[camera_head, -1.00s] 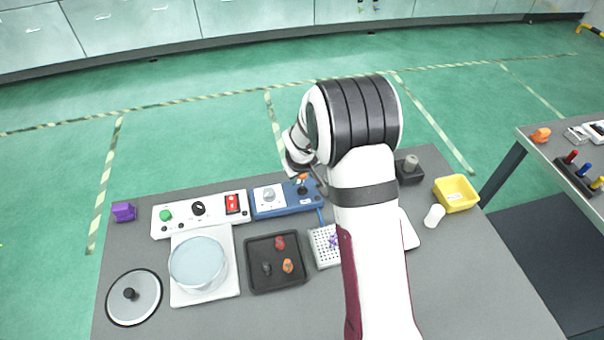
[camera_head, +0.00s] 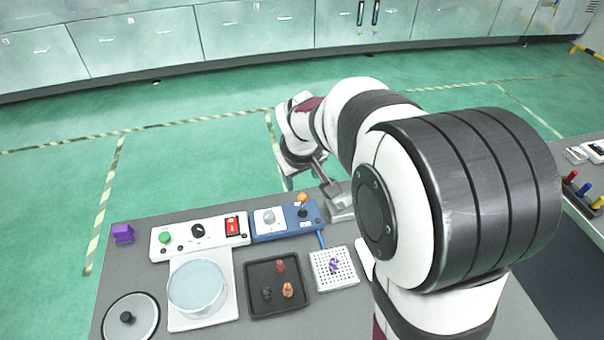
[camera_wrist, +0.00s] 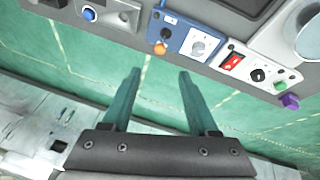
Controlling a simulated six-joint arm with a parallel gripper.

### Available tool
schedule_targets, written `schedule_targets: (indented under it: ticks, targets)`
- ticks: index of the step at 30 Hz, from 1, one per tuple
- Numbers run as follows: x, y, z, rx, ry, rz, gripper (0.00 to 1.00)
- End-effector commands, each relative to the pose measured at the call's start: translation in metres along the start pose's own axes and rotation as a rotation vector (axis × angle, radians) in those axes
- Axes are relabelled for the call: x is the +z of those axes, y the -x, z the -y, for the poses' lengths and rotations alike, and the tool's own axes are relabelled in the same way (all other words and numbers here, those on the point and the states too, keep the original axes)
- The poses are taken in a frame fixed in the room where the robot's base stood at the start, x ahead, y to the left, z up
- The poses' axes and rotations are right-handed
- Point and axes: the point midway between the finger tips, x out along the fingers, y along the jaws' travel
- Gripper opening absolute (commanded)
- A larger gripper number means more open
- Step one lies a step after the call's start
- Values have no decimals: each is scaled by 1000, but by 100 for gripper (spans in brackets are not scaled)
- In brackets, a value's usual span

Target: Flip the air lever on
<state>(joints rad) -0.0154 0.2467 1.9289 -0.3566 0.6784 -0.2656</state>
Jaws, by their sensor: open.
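A blue control box (camera_head: 287,220) stands at the table's back edge. It carries a white dial plate and a small lever with an orange knob (camera_head: 302,197), which I take as the air lever. In the wrist view the same blue box (camera_wrist: 186,27) is at the top, and the orange knob (camera_wrist: 160,48) shows just beyond my fingertips, near the line of the left finger. My gripper (camera_wrist: 159,72) is open and empty, with its two greenish fingers apart and not visibly touching the knob. In the head view my gripper hangs behind the box, its fingertips hard to make out.
Left of the blue box is a white panel (camera_head: 178,241) with a green button, black knob and red switch. A black tray (camera_head: 252,305) with small parts, a perforated white block (camera_head: 345,280) and a pot (camera_head: 196,287) lie in front. A grey metal piece (camera_head: 341,203) stands right. Open floor lies behind.

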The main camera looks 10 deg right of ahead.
Motion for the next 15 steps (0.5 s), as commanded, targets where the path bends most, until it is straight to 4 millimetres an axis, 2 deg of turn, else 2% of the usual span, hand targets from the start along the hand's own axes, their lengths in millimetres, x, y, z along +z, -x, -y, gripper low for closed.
schedule_targets:
  ticks: [9,11,15]
  targets:
    - [0,6,0,0,0,0,58]
    - [-4,4,1,0,21,7,47]
    - [-45,-13,16,-9,312,115,22]
